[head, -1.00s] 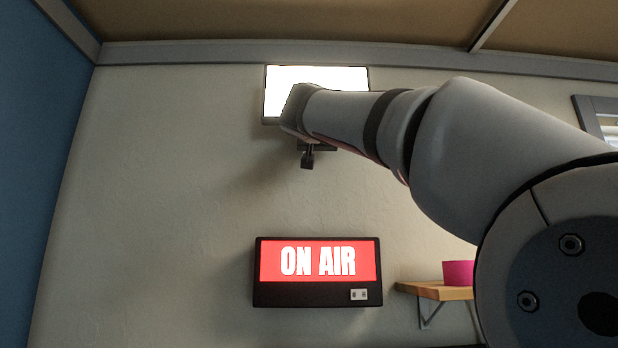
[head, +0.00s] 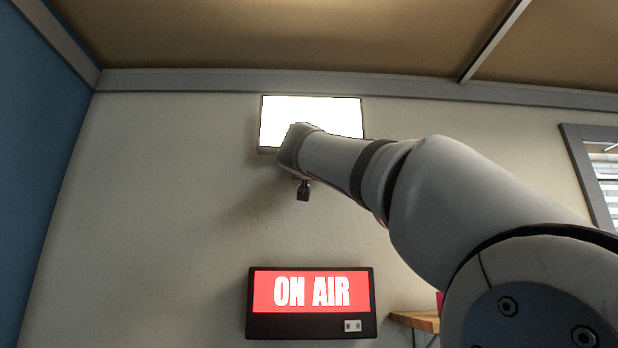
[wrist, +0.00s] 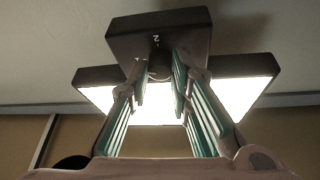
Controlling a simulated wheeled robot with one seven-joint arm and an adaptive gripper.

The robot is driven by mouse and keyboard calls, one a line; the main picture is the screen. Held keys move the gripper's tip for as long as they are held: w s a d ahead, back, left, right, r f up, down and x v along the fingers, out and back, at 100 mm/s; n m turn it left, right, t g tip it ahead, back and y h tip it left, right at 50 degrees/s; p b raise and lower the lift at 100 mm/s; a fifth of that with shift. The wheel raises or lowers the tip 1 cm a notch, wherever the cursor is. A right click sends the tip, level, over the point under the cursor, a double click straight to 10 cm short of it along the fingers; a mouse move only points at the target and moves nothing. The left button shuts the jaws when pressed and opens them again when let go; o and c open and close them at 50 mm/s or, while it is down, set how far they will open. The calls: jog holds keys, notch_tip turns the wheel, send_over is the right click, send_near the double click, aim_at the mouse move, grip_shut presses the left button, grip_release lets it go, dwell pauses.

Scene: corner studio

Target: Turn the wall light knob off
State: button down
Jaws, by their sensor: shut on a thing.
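The knob (wrist: 159,64) is a small dark cylinder on a dark control box (wrist: 185,35) in the wrist view. A pale mark like a "2" shows on the box above the knob. My gripper (wrist: 159,77) has its two green-padded fingers on either side of the knob and is shut on it. The wall light (head: 330,117) is a bright white, lit panel high on the wall in the head view. It also glows behind the box in the wrist view (wrist: 240,95). In the head view my arm hides the knob and fingers.
A lit red "ON AIR" sign (head: 312,291) hangs below the light. A wooden shelf (head: 415,321) is at the lower right, partly behind my arm. A window (head: 604,175) is at the right edge. The wall left of my arm is clear.

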jog(key=shift+n, duration=0.4)
jog(key=shift+d+r+n+g+y+p, duration=0.15)
jog(key=shift+n+g+y+p, duration=0.4)
jog(key=shift+n+y, duration=2)
jog(key=shift+d+r+n+g+y+p, duration=0.15)
jog(key=shift+n+g+y+p, duration=0.45)
jog(key=shift+n, duration=3.85)
jog(key=shift+d+n+g+y+p, duration=0.15)
jog(key=shift+n+g+y+p, duration=0.4)
jog(key=shift+n+y, duration=2.05)
jog(key=shift+n+h, duration=0.85)
jog(key=shift+n, duration=0.45)
jog(key=c, duration=1.4)
grip_release()
jog(key=shift+c, duration=0.2)
